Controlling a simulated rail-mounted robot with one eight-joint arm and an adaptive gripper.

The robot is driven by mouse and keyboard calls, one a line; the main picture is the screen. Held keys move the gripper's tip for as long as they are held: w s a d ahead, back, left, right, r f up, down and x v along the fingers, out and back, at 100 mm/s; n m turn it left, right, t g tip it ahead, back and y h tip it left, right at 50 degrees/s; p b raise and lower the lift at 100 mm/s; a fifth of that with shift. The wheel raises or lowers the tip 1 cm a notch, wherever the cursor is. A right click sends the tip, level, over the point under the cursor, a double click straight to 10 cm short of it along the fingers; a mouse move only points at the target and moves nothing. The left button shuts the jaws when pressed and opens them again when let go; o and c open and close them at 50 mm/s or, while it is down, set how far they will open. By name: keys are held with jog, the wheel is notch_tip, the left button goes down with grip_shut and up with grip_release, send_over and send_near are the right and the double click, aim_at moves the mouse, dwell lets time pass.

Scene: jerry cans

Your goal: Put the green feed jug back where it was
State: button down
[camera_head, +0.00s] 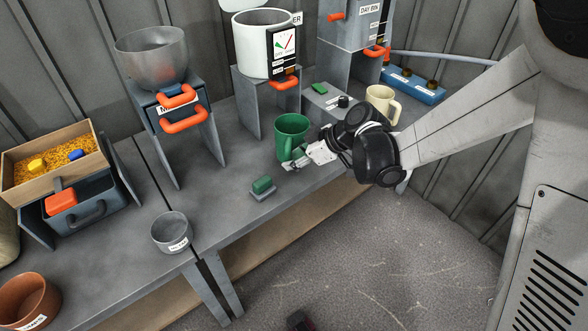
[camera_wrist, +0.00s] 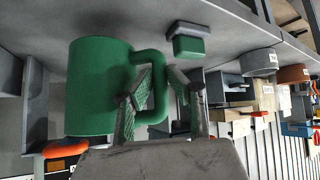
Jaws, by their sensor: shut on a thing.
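The green feed jug (camera_head: 291,136) is upright at the bench's front part, below the white hopper, with its handle toward my gripper. My gripper (camera_head: 306,158) reaches in from the right and is shut on the jug's handle. In the wrist view, which looks upside down, the green jug (camera_wrist: 95,88) is at left and the fingers (camera_wrist: 158,100) are at its handle (camera_wrist: 160,65). I cannot tell whether the jug's base touches the bench.
A green block on a grey base (camera_head: 263,186) is left of the jug. A cream jug (camera_head: 382,104) stands behind my wrist. A grey bowl (camera_head: 171,232), white hopper (camera_head: 258,46) and metal stand (camera_head: 210,130) are around. Bare bench (camera_head: 225,195) lies front left.

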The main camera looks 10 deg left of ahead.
jog(key=shift+f+b, duration=0.75)
jog(key=shift+f, duration=1.25)
jog(key=shift+f, duration=0.2)
jog(key=c, duration=1.7)
grip_release()
jog(key=shift+o, duration=0.2)
jog(key=shift+r, duration=0.2)
jog(key=shift+d+r, duration=0.2)
jog(key=shift+r, duration=0.05)
jog(key=p+v, duration=0.3)
jog(key=v, duration=0.8)
jog(key=shift+d, duration=0.15)
jog(key=shift+r, duration=0.15)
